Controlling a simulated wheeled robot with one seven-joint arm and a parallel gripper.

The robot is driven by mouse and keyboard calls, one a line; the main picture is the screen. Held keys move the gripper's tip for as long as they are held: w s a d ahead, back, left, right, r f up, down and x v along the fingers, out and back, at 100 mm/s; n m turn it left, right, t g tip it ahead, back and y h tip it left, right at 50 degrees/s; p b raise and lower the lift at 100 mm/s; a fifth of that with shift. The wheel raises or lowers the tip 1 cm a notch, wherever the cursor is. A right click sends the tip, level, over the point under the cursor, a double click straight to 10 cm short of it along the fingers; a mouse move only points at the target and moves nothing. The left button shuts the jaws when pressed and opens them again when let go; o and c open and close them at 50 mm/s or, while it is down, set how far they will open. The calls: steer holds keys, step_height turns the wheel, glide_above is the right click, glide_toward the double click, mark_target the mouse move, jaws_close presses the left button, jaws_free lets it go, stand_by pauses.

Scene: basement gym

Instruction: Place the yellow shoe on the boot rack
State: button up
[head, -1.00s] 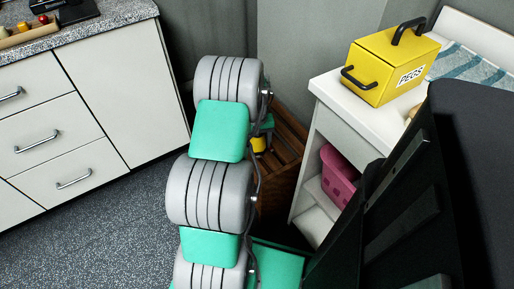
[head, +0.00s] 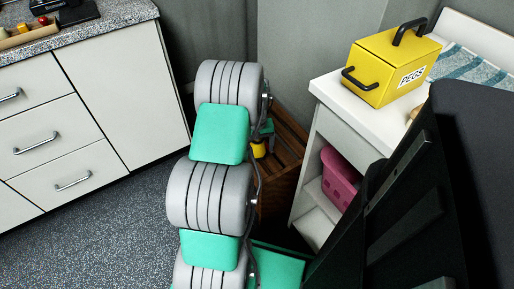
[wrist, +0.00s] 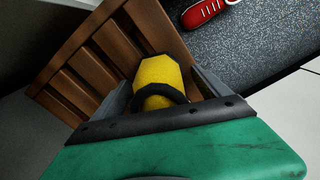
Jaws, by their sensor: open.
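The yellow shoe (wrist: 158,78) lies over the brown slatted boot rack (wrist: 88,62) in the wrist view, its dark-rimmed opening toward my gripper. My gripper (wrist: 160,84) is open, with one grey finger on each side of the shoe; whether either finger touches it cannot be told. In the head view only a small yellow patch of the shoe (head: 259,150) shows beside my arm. The rack (head: 287,150) stands in the corner there, partly hidden by my arm. Whether the shoe's whole sole rests on the slats is hidden.
A red shoe (wrist: 203,12) lies on the speckled floor beside the rack. A white shelf unit (head: 322,118) stands right of the rack, with a pink basket (head: 339,178) inside and a yellow PEGS box (head: 392,66) on top. White drawers (head: 110,90) stand at left.

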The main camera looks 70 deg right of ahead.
step_height(320, 180, up, 12)
steer(key=p, duration=0.3)
steer(key=shift+f, duration=0.2)
steer(key=shift+w, duration=0.15)
steer(key=w+a+r+n, duration=0.3)
steer(key=w+a+r, duration=0.1)
steer(key=w+a, duration=0.6)
steer(key=w+a+r+n, duration=0.2)
steer(key=w+a+r, duration=0.3)
steer(key=w+a, duration=0.5)
steer(key=w+a+r+n+t, duration=0.1)
steer(key=w+a+n, duration=0.1)
steer(key=a, duration=0.4)
steer(key=w+a+r+n, duration=0.1)
steer(key=w+a, duration=0.2)
steer(key=a, duration=0.3)
steer(key=s+a+n, duration=0.2)
steer(key=a, duration=0.6)
steer(key=s+a+n+t, duration=0.1)
steer(key=s+a+n, duration=0.1)
steer(key=a, duration=0.7)
steer(key=shift+s+a+r+n, duration=0.2)
steer(key=shift+s+r+n, duration=0.05)
steer(key=shift+n, duration=0.15)
